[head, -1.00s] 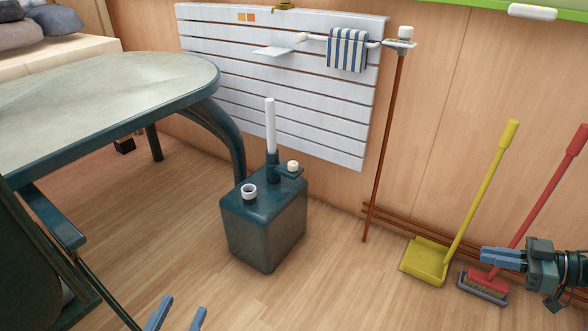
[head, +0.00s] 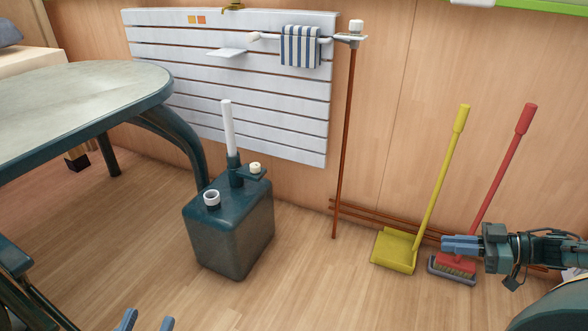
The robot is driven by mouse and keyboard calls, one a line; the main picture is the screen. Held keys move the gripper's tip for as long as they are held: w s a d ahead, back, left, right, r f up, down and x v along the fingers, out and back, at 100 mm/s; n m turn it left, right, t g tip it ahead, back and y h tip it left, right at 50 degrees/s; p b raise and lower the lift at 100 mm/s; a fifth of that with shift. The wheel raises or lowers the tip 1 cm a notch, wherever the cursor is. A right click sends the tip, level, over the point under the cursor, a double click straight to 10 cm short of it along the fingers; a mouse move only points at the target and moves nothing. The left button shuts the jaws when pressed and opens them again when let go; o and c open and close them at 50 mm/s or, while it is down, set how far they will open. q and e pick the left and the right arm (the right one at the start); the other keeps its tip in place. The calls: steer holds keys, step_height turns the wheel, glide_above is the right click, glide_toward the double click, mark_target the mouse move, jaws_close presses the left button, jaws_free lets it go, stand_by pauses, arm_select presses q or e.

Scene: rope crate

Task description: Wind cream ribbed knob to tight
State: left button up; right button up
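Small cream knobs show in the head view, too small for me to see ribs. One cream knob (head: 255,167) sits on a side bracket of the dark teal box (head: 228,232) on the floor. Another cream knob (head: 356,26) tops the brown pole by the wall panel. My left gripper (head: 146,322) is at the bottom edge, fingertips apart and empty, in front of the box and lower left of it. My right gripper (head: 460,245) is at the right, in front of the red brush; its fingers are seen side-on and it is well away from both knobs.
A white slatted panel (head: 190,107) on the wall carries a striped towel (head: 300,46) and a small shelf. A green-legged table (head: 75,100) is at left. A yellow dustpan (head: 395,250) and red brush (head: 456,264) stand at right. Floor around the box's front is clear.

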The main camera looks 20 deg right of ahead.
arm_select(q)
steer(key=shift+w+r+m+t+h+b, duration=0.3)
steer(key=shift+r+m+t+h+b, duration=0.45)
steer(key=shift+b, duration=0.8)
steer(key=shift+w+r+m+t+h+b, duration=0.15)
steer(key=shift+w+r+m+h+b, duration=0.25)
steer(key=shift+r+h+b, duration=0.85)
steer(key=r+m+h+b, duration=0.1)
steer(key=m+h, duration=0.1)
steer(key=s+r+m+h+b, duration=0.1)
steer(key=r+m+h+b, duration=0.1)
steer(key=shift+a+r+m, duration=0.15)
steer(key=shift+r+m, duration=0.15)
steer(key=shift+m, duration=0.05)
stand_by(0.4)
steer(key=shift+r, duration=0.25)
